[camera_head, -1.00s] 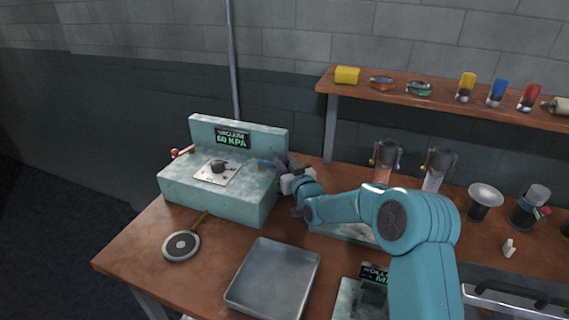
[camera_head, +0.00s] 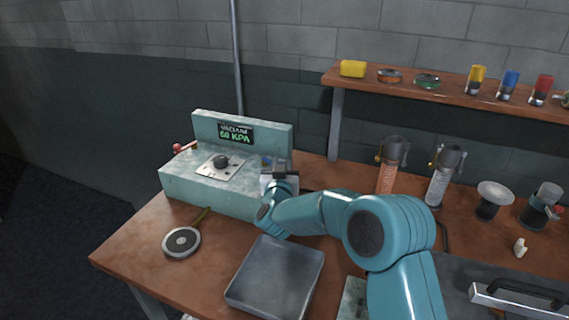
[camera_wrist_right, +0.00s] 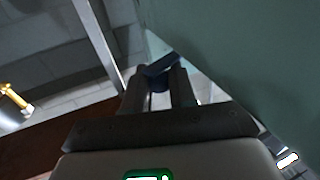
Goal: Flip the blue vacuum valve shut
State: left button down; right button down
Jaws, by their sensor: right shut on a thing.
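The blue vacuum valve (camera_head: 266,162) sits on the right part of the pale green vacuum unit (camera_head: 210,193), mostly covered by my right gripper in the head view. My right gripper (camera_head: 273,171) is at the valve, its arm reaching in from the right. In the right wrist view the blue valve lever (camera_wrist_right: 161,65) lies between the two dark fingertips (camera_wrist_right: 159,80), which are shut on it. The lever looks tilted in that view; its exact angle is hard to tell. My left gripper is not in view.
The unit carries a black knob (camera_head: 221,161) and a green-lettered vacuum display (camera_head: 236,133). Glass tubes (camera_head: 388,170) stand behind my arm, below a shelf (camera_head: 440,96).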

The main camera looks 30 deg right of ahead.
jog(key=shift+a+r+m+g+h, duration=0.2)
jog(key=shift+r+m+g+h, duration=0.1)
jog(key=shift+m+h, duration=0.15)
jog(key=c, duration=1)
grip_release()
jog(key=shift+s, duration=0.1)
jog(key=shift+f, duration=0.1)
jog(key=shift+s+a, duration=0.1)
jog(key=shift+a, duration=0.05)
jog(key=b+v, duration=0.2)
jog(key=v, duration=1.4)
